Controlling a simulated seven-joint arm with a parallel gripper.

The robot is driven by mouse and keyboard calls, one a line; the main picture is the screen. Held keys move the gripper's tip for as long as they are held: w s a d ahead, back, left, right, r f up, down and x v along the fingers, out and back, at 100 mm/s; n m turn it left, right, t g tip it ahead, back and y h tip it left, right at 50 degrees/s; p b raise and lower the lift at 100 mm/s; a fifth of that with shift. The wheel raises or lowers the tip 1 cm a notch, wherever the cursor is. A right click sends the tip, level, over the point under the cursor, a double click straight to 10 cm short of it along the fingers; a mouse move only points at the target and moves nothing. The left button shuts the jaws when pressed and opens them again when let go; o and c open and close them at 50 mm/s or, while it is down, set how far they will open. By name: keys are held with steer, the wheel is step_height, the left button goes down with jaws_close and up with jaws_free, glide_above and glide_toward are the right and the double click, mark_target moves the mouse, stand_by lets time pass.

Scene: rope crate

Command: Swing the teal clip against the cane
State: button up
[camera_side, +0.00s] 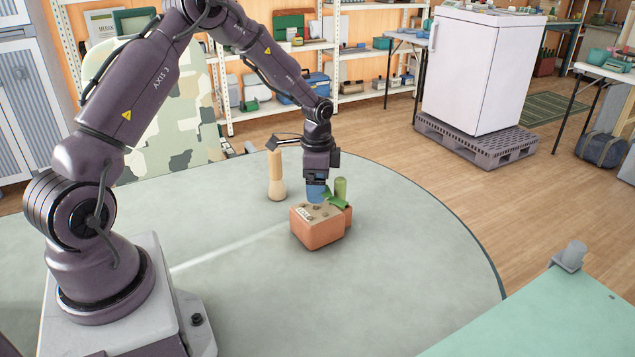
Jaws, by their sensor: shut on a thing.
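My gripper (318,183) points down over an orange-brown block-like crate (318,235) on the round grey-green table. It is shut on a small blue piece (315,194) at the crate's top; whether the piece touches the crate, I cannot tell. A green piece (337,202) lies beside the blue one, and an olive-green cylinder (341,187) stands just right of the gripper. A tan wooden post (276,175) stands upright to the left, apart from the crate. I cannot tell for sure which of these is the teal clip or the cane.
The round table (400,260) is bare around the crate and to its right. A pale green table (560,315) with a small grey fixture (570,255) is at the lower right. Shelves and a white cabinet (485,70) on a pallet stand well behind.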

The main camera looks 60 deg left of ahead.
steer(key=o, duration=0.8)
step_height(320, 180, up, 13)
steer(key=shift+r, duration=0.1)
